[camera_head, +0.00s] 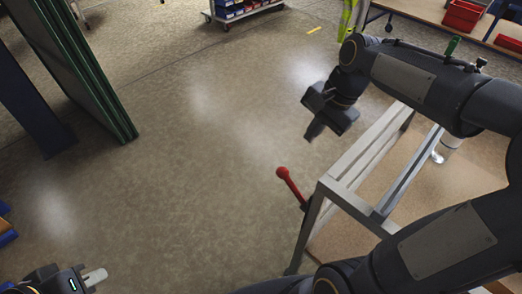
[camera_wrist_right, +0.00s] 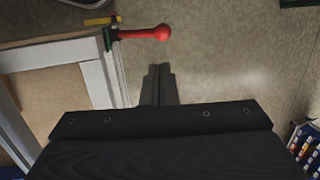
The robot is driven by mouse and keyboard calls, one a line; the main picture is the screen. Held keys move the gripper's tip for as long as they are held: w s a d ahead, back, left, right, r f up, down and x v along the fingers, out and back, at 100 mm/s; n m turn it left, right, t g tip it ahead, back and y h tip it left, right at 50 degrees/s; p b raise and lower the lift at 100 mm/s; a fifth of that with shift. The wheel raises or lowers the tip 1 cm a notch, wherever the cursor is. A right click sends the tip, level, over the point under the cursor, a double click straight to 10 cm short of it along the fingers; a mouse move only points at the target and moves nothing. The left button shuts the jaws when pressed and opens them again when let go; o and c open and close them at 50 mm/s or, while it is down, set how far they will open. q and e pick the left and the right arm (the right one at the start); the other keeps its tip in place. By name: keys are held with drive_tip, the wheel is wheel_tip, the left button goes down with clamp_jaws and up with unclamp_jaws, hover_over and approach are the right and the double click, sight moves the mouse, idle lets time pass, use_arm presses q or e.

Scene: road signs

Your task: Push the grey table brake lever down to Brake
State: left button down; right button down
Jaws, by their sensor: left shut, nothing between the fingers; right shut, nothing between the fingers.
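A grey metal table frame (camera_head: 345,190) stands at the right of the head view. A lever with a red handle (camera_head: 289,184) and round knob sticks out from its near left corner, knob end raised up and to the left. In the right wrist view the red handle (camera_wrist_right: 147,33) lies level beside the frame corner (camera_wrist_right: 110,75), beyond my fingertips. My right gripper (camera_head: 314,130) is shut and empty, above and beyond the knob, apart from it; its closed fingers show in the wrist view (camera_wrist_right: 160,72). My left gripper (camera_head: 97,277) is shut and empty at the bottom left.
A green panel rack (camera_head: 85,70) stands at the left. A cart with blue bins (camera_head: 235,12) and a bench with red bins (camera_head: 462,15) are at the back. A metal cylinder (camera_head: 446,149) is by the table. The middle floor is clear.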

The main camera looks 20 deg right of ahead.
sight(285, 169)
drive_tip(key=shift+w, duration=0.4)
drive_tip(key=b+x, duration=0.1)
drive_tip(key=x, duration=1.3)
drive_tip(key=shift+s, duration=0.15)
